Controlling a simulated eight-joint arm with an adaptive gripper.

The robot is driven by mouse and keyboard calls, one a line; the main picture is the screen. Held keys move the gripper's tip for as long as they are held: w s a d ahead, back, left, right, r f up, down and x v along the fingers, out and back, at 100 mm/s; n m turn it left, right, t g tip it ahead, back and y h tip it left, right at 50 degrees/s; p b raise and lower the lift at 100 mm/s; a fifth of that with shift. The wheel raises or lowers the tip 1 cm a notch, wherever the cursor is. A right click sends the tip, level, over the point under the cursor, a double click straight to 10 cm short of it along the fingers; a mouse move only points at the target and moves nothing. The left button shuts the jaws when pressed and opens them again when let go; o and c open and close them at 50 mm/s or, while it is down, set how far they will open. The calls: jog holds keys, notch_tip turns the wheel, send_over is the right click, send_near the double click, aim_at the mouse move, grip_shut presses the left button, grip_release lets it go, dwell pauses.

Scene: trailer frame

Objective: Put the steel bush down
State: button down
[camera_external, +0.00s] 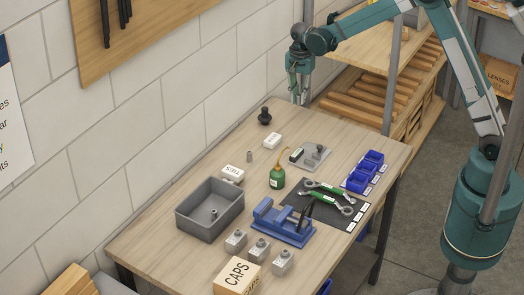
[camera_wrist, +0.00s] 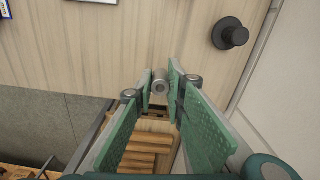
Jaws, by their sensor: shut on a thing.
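The steel bush (camera_wrist: 159,80) is a small silver ring-ended cylinder. In the wrist view it sits between the fingertips of my gripper (camera_wrist: 161,88), which is shut on it. In the external view my gripper (camera_external: 299,92) hangs above the far end of the wooden workbench (camera_external: 150,245), near the wall. The bush is too small to make out there. In the wrist view the bench top (camera_wrist: 130,45) lies beyond the fingertips, and the bush appears apart from it.
A black knob (camera_external: 265,116) stands at the bench's far end. A grey bin (camera_external: 190,228), blue vise (camera_external: 268,226), green oil can (camera_external: 277,177), wrenches on a dark mat (camera_external: 298,212), and blue bins (camera_external: 362,178) crowd the bench. A wooden shelf (camera_external: 345,106) stands behind.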

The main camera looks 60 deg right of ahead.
jog(key=w+a+n, duration=0.2)
jog(key=w+a, duration=0.1)
jog(key=a, duration=0.6)
jog(key=w+a+n, duration=0.1)
jog(key=w+a, duration=0.1)
jog(key=a, duration=0.8)
jog(key=n, duration=0.8)
send_over(207, 214)
jog(key=shift+s+a+r, duration=0.1)
jog(key=shift+r, duration=0.2)
jog(key=shift+f, duration=3.1)
jog(key=shift+f, duration=1.9)
jog(key=shift+f, duration=0.15)
